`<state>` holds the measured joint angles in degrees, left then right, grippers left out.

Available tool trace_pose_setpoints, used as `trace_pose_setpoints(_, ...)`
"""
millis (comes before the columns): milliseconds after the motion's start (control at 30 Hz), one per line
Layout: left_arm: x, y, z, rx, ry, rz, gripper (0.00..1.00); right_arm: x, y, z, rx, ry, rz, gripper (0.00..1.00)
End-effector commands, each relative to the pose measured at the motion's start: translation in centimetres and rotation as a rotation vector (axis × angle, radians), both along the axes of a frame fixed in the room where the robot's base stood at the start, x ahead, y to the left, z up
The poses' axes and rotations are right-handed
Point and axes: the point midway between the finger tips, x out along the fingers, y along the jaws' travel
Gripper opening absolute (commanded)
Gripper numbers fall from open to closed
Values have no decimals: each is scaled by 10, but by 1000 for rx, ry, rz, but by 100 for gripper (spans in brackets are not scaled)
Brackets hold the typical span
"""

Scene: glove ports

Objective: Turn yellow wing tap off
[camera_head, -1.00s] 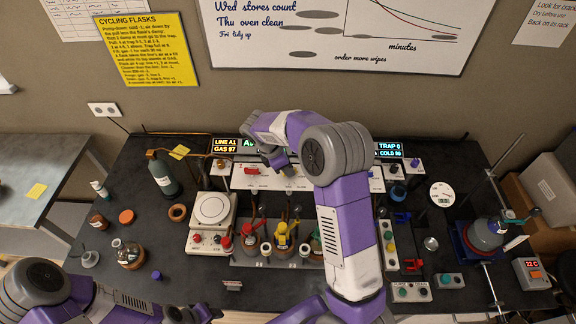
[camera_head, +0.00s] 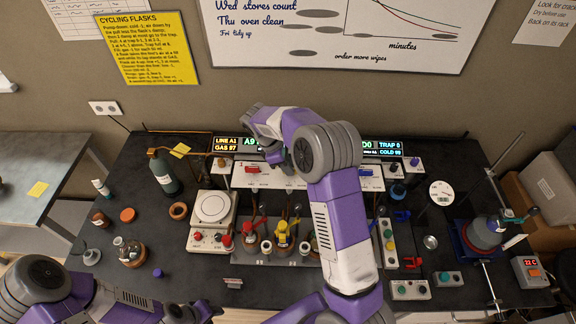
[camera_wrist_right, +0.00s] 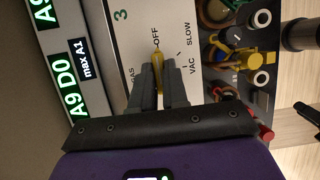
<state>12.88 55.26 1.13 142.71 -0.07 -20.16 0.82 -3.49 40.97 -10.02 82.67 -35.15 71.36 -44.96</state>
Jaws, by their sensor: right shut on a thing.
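The yellow wing tap (camera_wrist_right: 157,58) is on a pale panel numbered 3, among the marks GAS, OFF, VAC and SLOW. My right gripper (camera_wrist_right: 158,88) is shut on this tap in the right wrist view, with a finger on either side. The tap's visible end points toward the OFF mark; the rest is hidden between the fingers. In the head view my right gripper (camera_head: 279,162) is over the panel row, and the arm hides part of it. My left arm is low at the left, its gripper (camera_head: 200,312) near the bottom edge, too unclear to read.
A red tap (camera_head: 252,169) and a blue tap (camera_head: 366,172) sit on neighbouring panels. Lit displays (camera_head: 226,145) stand behind. In front are a white hotplate (camera_head: 212,207) and several flasks with coloured clamps, including a yellow one (camera_head: 282,232). A green cylinder (camera_head: 165,175) stands at left.

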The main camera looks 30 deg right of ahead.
Motion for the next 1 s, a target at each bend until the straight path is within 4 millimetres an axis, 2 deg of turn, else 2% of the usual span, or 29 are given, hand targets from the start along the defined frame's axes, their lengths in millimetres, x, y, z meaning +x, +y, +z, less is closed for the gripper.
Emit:
trace_pose_setpoints(67,0,0,0,0,0,0,39,2,2,1,3,-7,3,0)
trace_pose_setpoints(100,0,0,0,0,0,0,39,2,2,1,3,-6,4,15)
trace_pose_setpoints(267,0,0,0,0,0,0,39,1,1,1,2,-5,3,39)
trace_pose_setpoints(533,0,0,0,0,0,0,39,1,1,1,1,-3,3,39)
trace_pose_setpoints(633,0,0,-1,0,0,0,39,3,3,7,1,-5,4,39)
trace_pose_setpoints(1000,0,0,-6,0,0,0,39,14,22,60,1,-5,4,39)
